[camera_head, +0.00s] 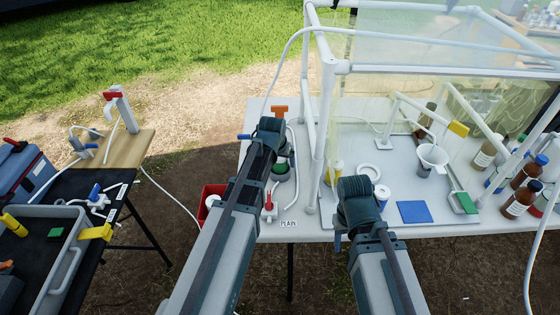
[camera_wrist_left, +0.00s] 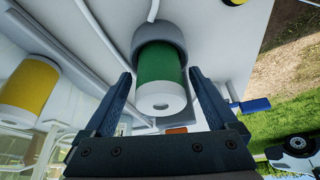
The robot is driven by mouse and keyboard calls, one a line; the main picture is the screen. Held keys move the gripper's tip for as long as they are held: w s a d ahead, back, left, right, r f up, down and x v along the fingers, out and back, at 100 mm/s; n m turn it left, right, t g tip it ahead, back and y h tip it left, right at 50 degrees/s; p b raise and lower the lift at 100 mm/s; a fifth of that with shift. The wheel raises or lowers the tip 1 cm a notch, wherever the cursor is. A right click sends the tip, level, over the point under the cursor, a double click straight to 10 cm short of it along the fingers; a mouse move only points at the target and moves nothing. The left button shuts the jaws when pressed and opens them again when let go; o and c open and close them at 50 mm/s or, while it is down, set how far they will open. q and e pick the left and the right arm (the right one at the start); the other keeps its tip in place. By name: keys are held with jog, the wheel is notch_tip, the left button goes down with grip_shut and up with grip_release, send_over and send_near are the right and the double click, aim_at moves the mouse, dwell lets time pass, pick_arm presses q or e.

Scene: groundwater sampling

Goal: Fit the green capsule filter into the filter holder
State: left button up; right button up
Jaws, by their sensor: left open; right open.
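The green capsule filter (camera_wrist_left: 160,68) shows in the left wrist view with its white end cap facing the camera. Its far end sits in a round grey collar (camera_wrist_left: 158,32), which looks like the filter holder; whether it is fully seated I cannot tell. The filter also shows in the head view (camera_head: 281,171), beside my left wrist. My left gripper (camera_wrist_left: 160,98) is open, with one finger on each side of the filter and visible gaps between. In the head view my left gripper (camera_head: 268,135) is partly hidden by its own wrist. My right gripper (camera_head: 357,205) is over the table, its fingers mostly hidden.
A yellow cylinder (camera_wrist_left: 30,85) stands near the green filter. A white frame post (camera_head: 315,140) rises between my arms. A blue pad (camera_head: 414,212), a white funnel (camera_head: 432,157) and brown bottles (camera_head: 521,199) are on the right. A red bin (camera_head: 210,203) is left of the table.

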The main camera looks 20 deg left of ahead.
pick_arm(q)
jog(key=shift+r, duration=0.1)
jog(key=p+v, duration=1.1)
jog(key=v, duration=0.1)
jog(key=shift+s, duration=0.15)
jog(key=s+d+f+g, duration=0.2)
jog(key=s+g, duration=0.1)
jog(key=s, duration=1)
jog(key=s+d+m+g+y, duration=0.1)
jog(key=s+d+m, duration=0.3)
jog(key=d, duration=0.7)
jog(key=shift+s+d+r+g, duration=0.2)
jog(key=shift+s+r+g, duration=0.1)
jog(key=shift+s, duration=0.9)
